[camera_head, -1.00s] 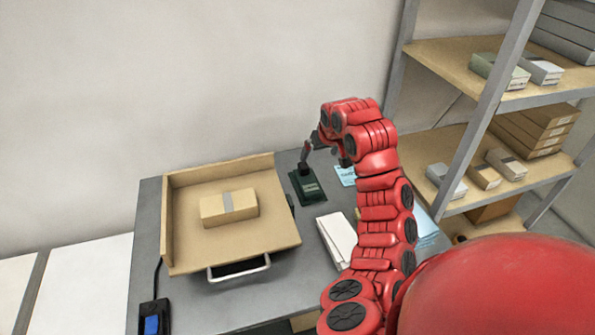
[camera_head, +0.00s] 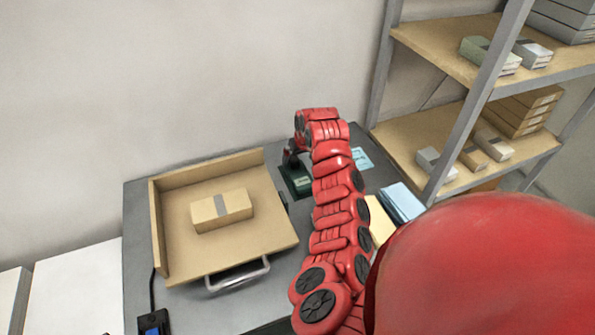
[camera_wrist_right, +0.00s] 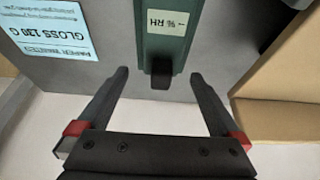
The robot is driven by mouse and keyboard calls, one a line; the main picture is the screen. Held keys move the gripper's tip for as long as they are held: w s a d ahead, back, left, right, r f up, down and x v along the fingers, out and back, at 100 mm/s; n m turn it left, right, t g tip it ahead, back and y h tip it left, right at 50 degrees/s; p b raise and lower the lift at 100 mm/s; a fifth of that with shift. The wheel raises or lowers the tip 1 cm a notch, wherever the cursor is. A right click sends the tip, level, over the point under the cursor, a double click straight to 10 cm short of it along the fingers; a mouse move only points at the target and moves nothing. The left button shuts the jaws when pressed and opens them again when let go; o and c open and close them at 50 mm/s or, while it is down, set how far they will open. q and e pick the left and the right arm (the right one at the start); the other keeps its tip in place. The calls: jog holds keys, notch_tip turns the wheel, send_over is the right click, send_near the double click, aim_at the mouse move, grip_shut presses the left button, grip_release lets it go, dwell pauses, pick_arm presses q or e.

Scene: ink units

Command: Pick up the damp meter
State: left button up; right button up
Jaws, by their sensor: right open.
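The damp meter looks to be the dark green device (camera_head: 300,181) on the grey table, right of the cardboard tray. In the right wrist view the green device (camera_wrist_right: 166,45) carries a pale label reading "% RH" and has a dark stub at its near end. My right gripper (camera_wrist_right: 158,75) is open and empty, its fingertips to either side of that stub, with space between. In the head view my right gripper (camera_head: 290,158) is at the device's far end, and my red arm hides part of both. My left gripper is not in view.
The cardboard tray (camera_head: 175,245) holds a taped box (camera_head: 221,210) close on the left. A blue paper sheet (camera_head: 359,159) lies to the right, with a blue stack (camera_head: 402,202) nearer. A metal shelf with boxes (camera_head: 450,118) stands at right.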

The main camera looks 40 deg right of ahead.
aim_at(296, 163)
jog(key=shift+w+f, duration=0.3)
jog(key=shift+f, duration=0.05)
jog(key=p+x, duration=0.1)
jog(key=x, duration=0.3)
jog(key=shift+a+p, duration=0.1)
jog(key=shift+p, duration=0.3)
jog(key=shift+w+f, duration=0.15)
jog(key=shift+f, duration=0.35)
jog(key=c, duration=1.5)
